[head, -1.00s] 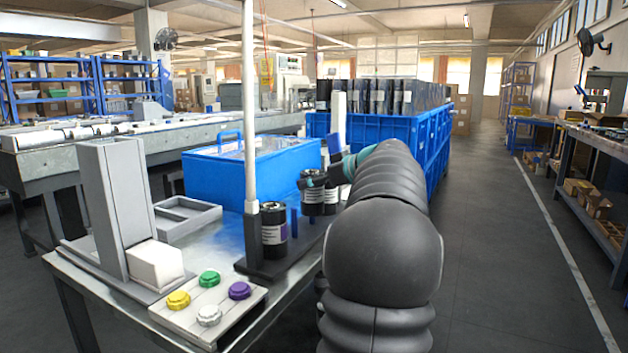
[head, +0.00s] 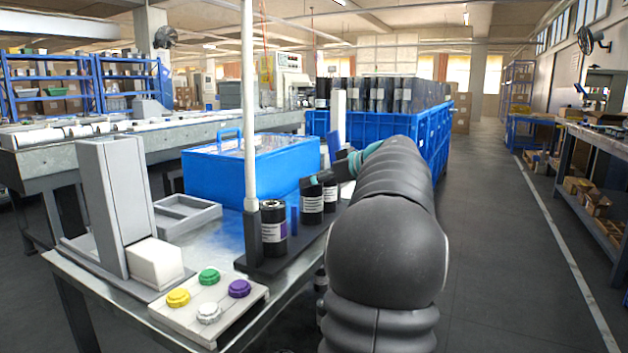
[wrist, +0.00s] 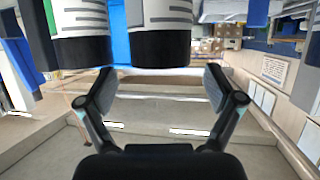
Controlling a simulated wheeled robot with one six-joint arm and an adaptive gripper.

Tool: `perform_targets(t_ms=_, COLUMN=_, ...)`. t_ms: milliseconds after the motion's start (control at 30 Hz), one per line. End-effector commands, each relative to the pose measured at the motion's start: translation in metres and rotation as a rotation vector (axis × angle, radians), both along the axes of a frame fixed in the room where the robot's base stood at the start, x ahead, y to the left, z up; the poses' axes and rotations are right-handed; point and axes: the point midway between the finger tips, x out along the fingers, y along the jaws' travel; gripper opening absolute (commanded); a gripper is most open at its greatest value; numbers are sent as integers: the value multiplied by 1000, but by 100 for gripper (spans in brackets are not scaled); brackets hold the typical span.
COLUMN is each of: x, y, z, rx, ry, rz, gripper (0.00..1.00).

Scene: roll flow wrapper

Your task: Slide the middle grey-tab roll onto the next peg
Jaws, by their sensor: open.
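A rack with a dark base (head: 262,262) carries black rolls with white labels. A third roll (head: 330,200) is behind that, partly hidden by my arm. My gripper (head: 322,178) is at the tops of the two rear rolls in the head view. In the wrist view my gripper (wrist: 160,92) is open and empty. A roll's black end (wrist: 160,48) lies beyond the gap between the fingers, and another roll (wrist: 82,50) is to its left. No grey tab is clear.
A blue tote (head: 250,172) and a grey tray (head: 187,217) stand left of the rack. A white pole (head: 249,100) rises by the front roll. A button panel (head: 208,300) is at the table's front. The floor to the right is open.

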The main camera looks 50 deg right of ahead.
Motion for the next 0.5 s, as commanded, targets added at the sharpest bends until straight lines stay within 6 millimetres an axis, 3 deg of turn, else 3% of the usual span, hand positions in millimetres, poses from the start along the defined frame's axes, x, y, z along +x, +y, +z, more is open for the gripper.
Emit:
perform_targets(t_ms=300, x=-59, y=-6, z=25, rx=-2, ry=-1, rz=-3, gripper=92)
perform_targets(t_ms=500, x=-85, y=-8, z=36, rx=-2, ry=-1, rz=-2, gripper=92)
